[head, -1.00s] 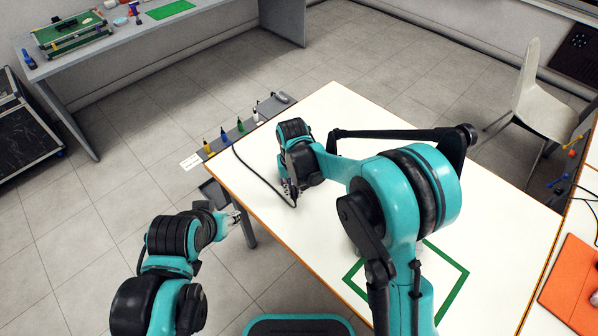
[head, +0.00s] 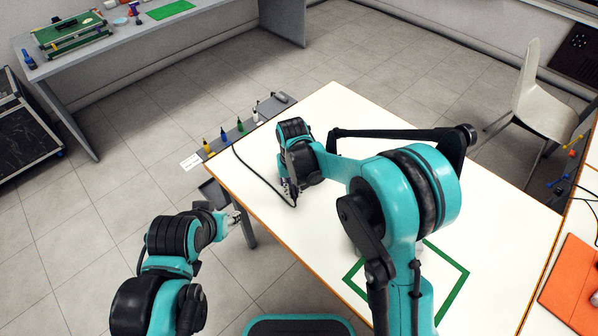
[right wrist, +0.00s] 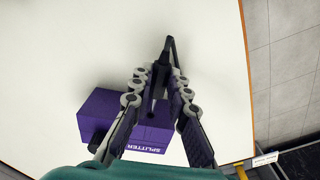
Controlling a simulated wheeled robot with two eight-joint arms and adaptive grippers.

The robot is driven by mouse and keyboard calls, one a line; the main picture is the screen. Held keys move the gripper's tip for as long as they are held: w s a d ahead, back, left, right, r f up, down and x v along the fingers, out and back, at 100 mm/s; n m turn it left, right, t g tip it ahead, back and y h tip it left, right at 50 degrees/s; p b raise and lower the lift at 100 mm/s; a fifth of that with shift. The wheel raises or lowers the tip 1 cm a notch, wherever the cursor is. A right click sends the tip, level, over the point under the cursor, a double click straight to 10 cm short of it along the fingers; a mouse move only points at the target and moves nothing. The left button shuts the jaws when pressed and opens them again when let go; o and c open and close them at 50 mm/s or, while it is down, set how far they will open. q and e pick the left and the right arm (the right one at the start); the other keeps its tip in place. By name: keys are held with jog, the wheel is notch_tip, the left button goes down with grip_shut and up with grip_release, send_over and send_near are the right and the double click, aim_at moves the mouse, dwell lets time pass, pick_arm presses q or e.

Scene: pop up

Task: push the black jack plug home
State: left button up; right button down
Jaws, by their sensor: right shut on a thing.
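My right gripper (right wrist: 161,78) is shut on a black piece (right wrist: 159,82), which looks like the black jack plug, in the right wrist view. A purple box (right wrist: 125,118) marked SPLITTER sits on the white table beneath and beside the fingers, partly hidden by them. I cannot tell whether the plug touches or enters the box. In the head view the right gripper (head: 290,187) is low over the table's left part, and the box is hidden by my arm. A black cable (head: 258,178) runs to it. My left gripper (head: 234,218) hangs off the table's left edge; its jaw opening is unclear.
A grey rack (head: 240,131) with yellow, blue, green and white upright pieces lines the white table's (head: 335,105) far left edge. A green square outline (head: 453,292) marks the near tabletop. An orange mat (head: 572,285) lies on the right table. A chair (head: 540,95) stands behind.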

jog(key=shift+w, duration=0.15)
jog(key=shift+w+a, duration=0.15)
jog(key=shift+w, duration=0.65)
jog(key=shift+w+a, duration=0.1)
jog(key=shift+w, duration=0.7)
jog(key=shift+w, duration=0.1)
jog(key=c, duration=1.4)
grip_release()
notch_tip(320, 180, up, 12)
